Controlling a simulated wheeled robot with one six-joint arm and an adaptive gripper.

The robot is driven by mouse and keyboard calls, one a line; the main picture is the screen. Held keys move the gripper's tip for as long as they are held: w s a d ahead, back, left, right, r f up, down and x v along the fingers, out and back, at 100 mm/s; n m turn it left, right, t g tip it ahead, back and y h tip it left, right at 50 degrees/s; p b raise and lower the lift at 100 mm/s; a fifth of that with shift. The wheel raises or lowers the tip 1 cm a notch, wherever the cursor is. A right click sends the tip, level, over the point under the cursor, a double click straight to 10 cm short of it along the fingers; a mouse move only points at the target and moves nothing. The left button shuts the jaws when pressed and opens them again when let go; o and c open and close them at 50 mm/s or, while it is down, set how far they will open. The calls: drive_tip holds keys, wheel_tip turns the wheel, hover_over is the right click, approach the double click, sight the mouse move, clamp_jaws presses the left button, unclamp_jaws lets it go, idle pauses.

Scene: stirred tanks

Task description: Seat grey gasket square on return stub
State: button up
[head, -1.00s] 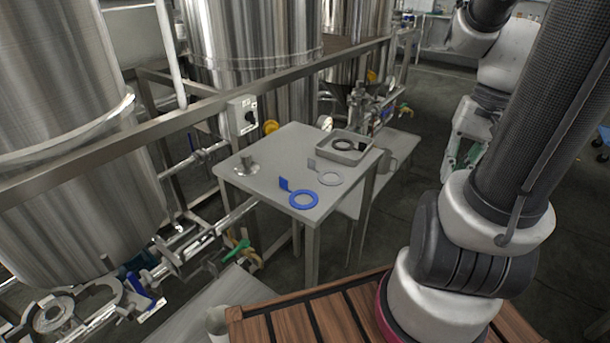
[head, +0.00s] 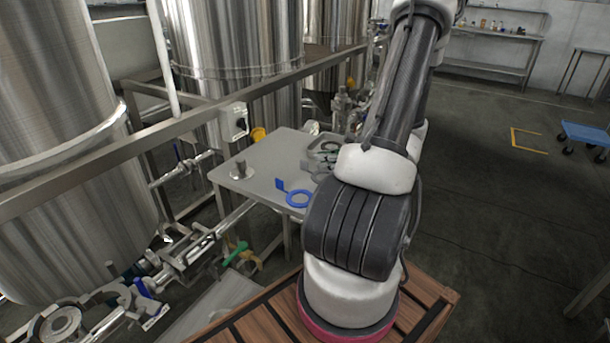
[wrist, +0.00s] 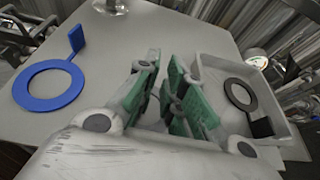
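The grey gasket cannot be made out for certain now. In the earlier head frame it lay flat on the table between the blue gasket and the tray, where my gripper now hides that spot. The stub (head: 240,171), short and metal on a round flange, stands at the table's left side. Its base shows at the top of the wrist view (wrist: 110,5). My gripper (wrist: 164,68) has green-padded fingers spread apart with a visible gap and nothing seen between them. It is over the table, between the blue gasket (wrist: 70,97) and the tray (wrist: 275,100).
The blue gasket with its tab also shows in the head view (head: 288,203), flat near the table's front edge. A black gasket (wrist: 231,93) lies in the tray. Steel tanks (head: 235,50) and a rail stand behind. The table (head: 262,158) is clear between stub and blue gasket.

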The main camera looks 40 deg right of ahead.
sight(305, 162)
drive_tip(key=x, duration=0.7)
drive_tip(key=shift+w+a+f, duration=0.1)
drive_tip(key=shift+w+a, duration=0.1)
drive_tip(key=shift+a, duration=0.05)
drive_tip(key=shift+c, duration=0.4)
clamp_jaws()
